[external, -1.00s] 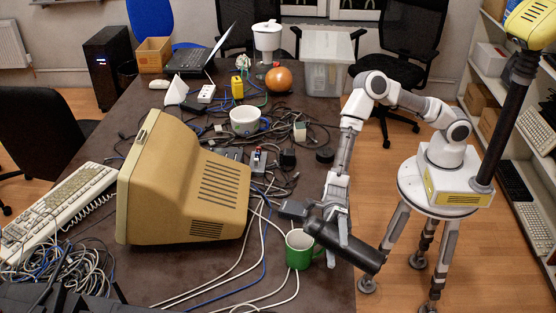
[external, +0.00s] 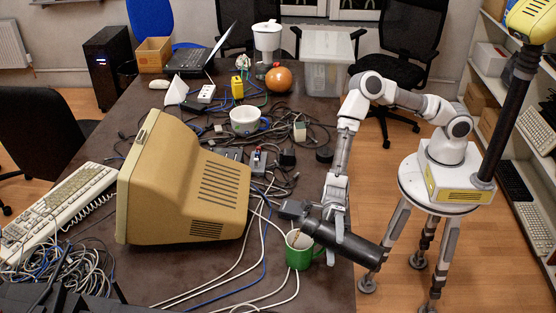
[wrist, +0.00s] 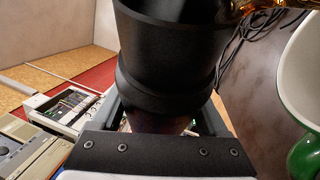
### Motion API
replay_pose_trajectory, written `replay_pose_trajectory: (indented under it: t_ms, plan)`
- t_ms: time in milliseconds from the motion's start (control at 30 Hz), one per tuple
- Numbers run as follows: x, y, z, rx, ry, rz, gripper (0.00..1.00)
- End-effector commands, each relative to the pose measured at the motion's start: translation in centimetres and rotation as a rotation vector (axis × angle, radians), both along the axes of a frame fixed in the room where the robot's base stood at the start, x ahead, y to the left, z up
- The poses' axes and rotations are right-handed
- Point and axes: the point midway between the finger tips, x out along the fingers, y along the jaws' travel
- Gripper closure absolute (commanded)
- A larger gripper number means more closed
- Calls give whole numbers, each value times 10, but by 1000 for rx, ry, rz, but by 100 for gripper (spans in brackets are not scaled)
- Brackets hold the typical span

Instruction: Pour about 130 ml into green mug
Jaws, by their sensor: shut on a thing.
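My gripper (external: 336,222) is shut around the middle of a black cylindrical flask (external: 358,250), which is tipped over on its side. Its mouth points left, above the green mug (external: 299,257). A thin brown stream shows between the flask's mouth and the mug. The mug stands upright at the table's right edge, its handle to the right; its inside is white. In the wrist view the flask (wrist: 172,45) fills the middle, amber liquid (wrist: 268,12) shows at its upper right, and part of the mug (wrist: 304,152) is at the right. The liquid level inside is not visible.
White and blue cables lie left of the mug, and a small dark box (external: 291,209) sits just behind it. A beige monitor (external: 185,185) takes up the table's middle.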

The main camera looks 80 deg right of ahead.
Motion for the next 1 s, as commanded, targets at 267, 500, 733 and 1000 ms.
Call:
replay_pose_trajectory:
  t_ms: [267, 500, 733, 1000]
  plan:
    - [-4, 4, 1, 7, 9, 1, 100]
    - [-8, 7, 1, 11, 17, 1, 100]
    - [-10, 9, 2, 14, 24, 2, 100]
    - [-10, 9, 2, 18, 31, 1, 100]
